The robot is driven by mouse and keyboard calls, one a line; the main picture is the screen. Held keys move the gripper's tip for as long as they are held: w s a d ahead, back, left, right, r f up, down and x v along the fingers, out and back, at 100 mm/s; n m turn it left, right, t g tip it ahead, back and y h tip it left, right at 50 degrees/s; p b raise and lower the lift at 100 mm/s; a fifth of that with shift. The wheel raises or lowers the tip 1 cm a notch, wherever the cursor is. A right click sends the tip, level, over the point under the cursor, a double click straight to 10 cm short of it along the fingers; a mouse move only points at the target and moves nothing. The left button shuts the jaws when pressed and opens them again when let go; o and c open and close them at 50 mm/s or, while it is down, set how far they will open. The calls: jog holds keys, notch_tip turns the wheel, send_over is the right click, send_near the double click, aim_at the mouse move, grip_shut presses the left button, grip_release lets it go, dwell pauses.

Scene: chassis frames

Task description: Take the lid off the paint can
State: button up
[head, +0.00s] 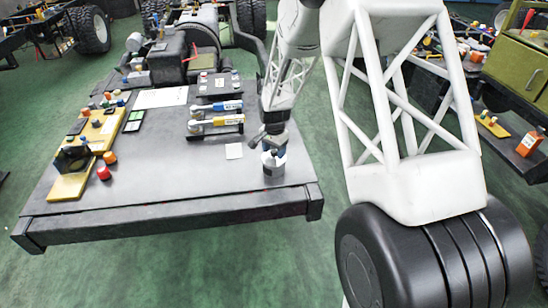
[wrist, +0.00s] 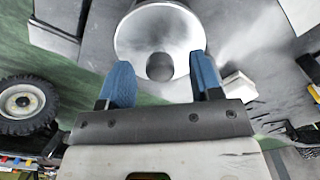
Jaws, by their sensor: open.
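The paint can (head: 273,170) is a small grey-white cylinder standing upright near the right front corner of the dark work surface. In the wrist view its round pale lid (wrist: 140,32) faces the camera, with a darker round knob (wrist: 160,67) on the side towards my gripper. My gripper (wrist: 160,62) has two blue fingers, spread apart, one on each side of the knob with a gap to both. In the head view my gripper (head: 272,147) is at the top of the can and partly hides it. I cannot tell whether the fingers touch the lid.
A white square (head: 234,151) lies left of the can. Behind it are tools in a dark rack (head: 215,120). A yellow board (head: 85,155) with several parts and a red cylinder (head: 104,174) are at the left. The front middle of the surface is clear.

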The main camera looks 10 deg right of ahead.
jog(key=shift+f, duration=0.6)
jog(key=c, duration=1)
jog(key=shift+r, duration=0.15)
jog(key=shift+r, duration=0.75)
notch_tip(320, 180, up, 2)
jog(key=shift+r, duration=0.1)
jog(key=s+r, duration=0.1)
jog(key=s, duration=1.5)
jog(key=shift+d, duration=0.45)
